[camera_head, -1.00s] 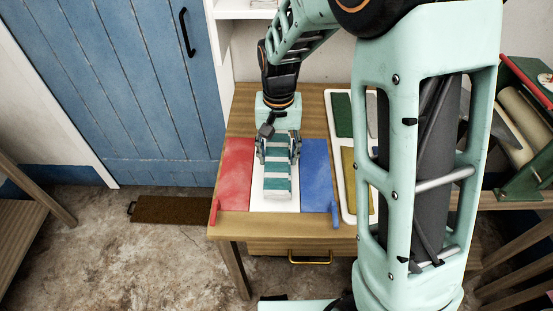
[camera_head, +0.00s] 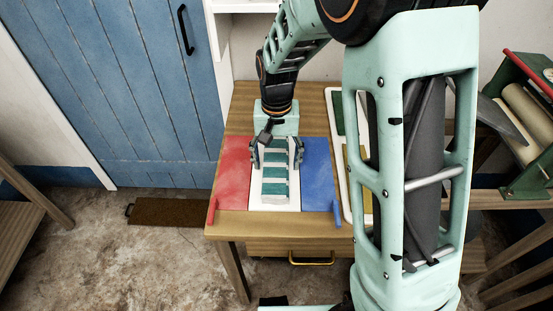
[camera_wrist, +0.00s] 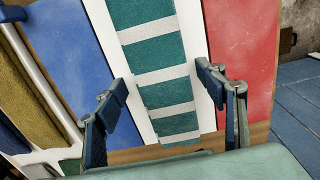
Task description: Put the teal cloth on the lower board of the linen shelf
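The teal cloth (camera_head: 275,187), with white stripes, lies as a narrow folded strip on the white middle panel (camera_head: 293,201) of a board with red and blue side panels. My gripper (camera_head: 276,155) is over the far part of the cloth. In the wrist view my gripper (camera_wrist: 164,84) is open, one finger on each side of the cloth (camera_wrist: 158,60), with gaps between fingers and cloth. I cannot tell the fingers' exact height above the panel. A white shelf unit (camera_head: 222,35) shows partly at the top; I cannot tell whether it is the linen shelf.
The board's red panel (camera_head: 234,170) and blue panel (camera_head: 317,175) lie on a wooden table (camera_head: 245,222). A white tray (camera_head: 346,208) with coloured pieces is on the right, partly behind my arm. A roller device (camera_head: 530,125) stands at far right. A blue door (camera_head: 125,90) is at left.

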